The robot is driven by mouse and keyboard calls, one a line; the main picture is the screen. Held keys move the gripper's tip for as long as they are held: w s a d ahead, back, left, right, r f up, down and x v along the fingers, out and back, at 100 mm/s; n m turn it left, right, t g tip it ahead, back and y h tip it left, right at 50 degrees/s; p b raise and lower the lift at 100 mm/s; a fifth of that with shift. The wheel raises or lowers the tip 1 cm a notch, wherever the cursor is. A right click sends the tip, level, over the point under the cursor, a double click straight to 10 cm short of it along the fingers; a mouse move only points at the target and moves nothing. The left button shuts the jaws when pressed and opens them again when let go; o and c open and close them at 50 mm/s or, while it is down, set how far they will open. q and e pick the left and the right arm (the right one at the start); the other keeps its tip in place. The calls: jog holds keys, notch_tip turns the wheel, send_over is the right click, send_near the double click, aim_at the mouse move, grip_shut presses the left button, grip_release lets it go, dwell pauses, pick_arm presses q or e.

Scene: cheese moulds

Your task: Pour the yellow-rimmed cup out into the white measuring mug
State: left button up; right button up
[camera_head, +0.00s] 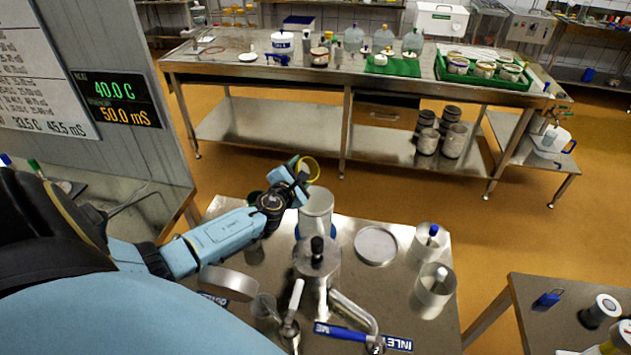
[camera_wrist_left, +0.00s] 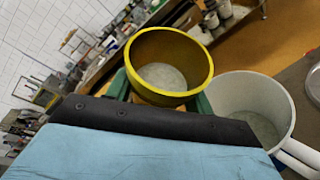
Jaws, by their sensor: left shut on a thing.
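My left gripper (camera_head: 301,172) is shut on the yellow-rimmed cup (camera_head: 313,163), holding it above the bench. In the left wrist view, the cup (camera_wrist_left: 207,72) has a yellow wall and pale contents at its bottom. Green finger pads show at its sides. The white measuring mug (camera_wrist_left: 281,92) stands beside and below the cup in that view, with a pale surface inside and its handle at the lower right. In the head view, the pale mug (camera_head: 316,211) is just below the cup. No stream shows between them. My right gripper is not in view.
The steel bench (camera_head: 385,285) carries a flat round lid (camera_head: 376,245), two metal cups (camera_head: 434,290) at the right, and a valve with pipes (camera_head: 318,262) in front of the mug. A display (camera_head: 118,100) hangs at the left. A long table (camera_head: 300,75) stands behind, across open floor.

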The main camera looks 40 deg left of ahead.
aim_at(311, 161)
pick_arm(q)
jog(key=shift+f+m+b, duration=0.25)
jog(key=shift+m+b, duration=0.15)
jog(key=shift+b, duration=0.4)
jog(key=shift+r+m+t+y+b, duration=0.3)
jog(key=shift+r+m+y+b, duration=0.2)
jog(key=shift+m, duration=0.2)
jog(key=shift+d+r+m+t+b, duration=0.15)
jog(key=shift+r+m+t+b, duration=0.25)
jog(key=shift+m+b, duration=0.35)
dwell(0.6)
jog(key=shift+d+f+m+t+b, duration=0.15)
jog(key=shift+f+m+t+b, duration=0.25)
jog(key=shift+m+b, duration=0.45)
jog(key=shift+d+r+m+t, duration=0.25)
jog(key=shift+r+m+t, duration=0.1)
jog(key=shift+m, duration=0.5)
jog(key=shift+d+r+m+t, duration=0.25)
jog(key=shift+r+m, duration=0.05)
jog(key=shift+m, duration=0.55)
dwell(0.8)
jog(key=shift+d+r+m+t+b, duration=0.2)
jog(key=shift+d+m+t, duration=0.15)
jog(key=shift+m, duration=0.5)
jog(key=shift+d+r+m+t+b, duration=0.2)
jog(key=shift+m+t, duration=0.15)
jog(key=shift+m, duration=0.5)
